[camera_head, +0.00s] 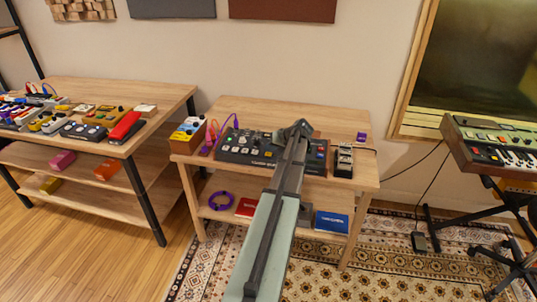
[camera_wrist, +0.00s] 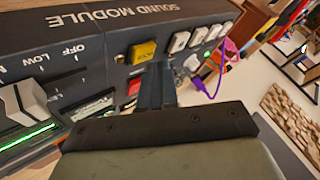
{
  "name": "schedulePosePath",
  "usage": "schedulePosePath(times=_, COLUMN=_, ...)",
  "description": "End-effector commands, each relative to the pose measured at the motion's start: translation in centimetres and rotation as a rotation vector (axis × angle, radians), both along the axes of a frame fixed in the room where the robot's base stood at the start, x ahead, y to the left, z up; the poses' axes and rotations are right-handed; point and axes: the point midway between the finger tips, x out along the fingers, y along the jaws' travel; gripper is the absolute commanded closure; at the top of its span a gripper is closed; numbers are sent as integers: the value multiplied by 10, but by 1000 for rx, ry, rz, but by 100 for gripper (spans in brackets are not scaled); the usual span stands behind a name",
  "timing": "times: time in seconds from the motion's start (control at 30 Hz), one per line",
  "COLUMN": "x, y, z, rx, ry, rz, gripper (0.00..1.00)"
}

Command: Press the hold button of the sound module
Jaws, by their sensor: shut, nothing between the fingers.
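The sound module (camera_head: 247,146) is a dark box on the middle table. My arm covers part of it in the head view. In the wrist view the sound module (camera_wrist: 92,38) fills the left and appears upside down. It has a yellow button (camera_wrist: 143,52), a red button (camera_wrist: 134,86), several white buttons (camera_wrist: 181,41) and sliders. The small marks on the buttons are too small to read, so I cannot tell which is hold. My gripper (camera_wrist: 157,72) is shut and empty, its tips close beside the yellow and red buttons. I cannot tell whether they touch the panel.
A purple cable (camera_wrist: 215,75) plugs in beside the white buttons. A small pedal (camera_head: 344,160) stands to the right on the wooden table (camera_head: 215,167). A keyboard (camera_head: 495,145) stands far right. Another table (camera_head: 75,90) with several pedals is at the left.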

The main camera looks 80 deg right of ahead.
Motion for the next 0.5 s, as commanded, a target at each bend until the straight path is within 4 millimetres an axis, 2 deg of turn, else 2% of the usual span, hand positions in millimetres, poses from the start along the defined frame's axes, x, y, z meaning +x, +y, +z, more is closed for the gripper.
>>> schedulePosePath(times=0.27, x=0, y=0, z=1, rx=0, ry=0, rz=0, gripper=100)
schedulePosePath(times=0.5, x=0, y=0, z=13, rx=0, ry=-1, rz=-1, gripper=100)
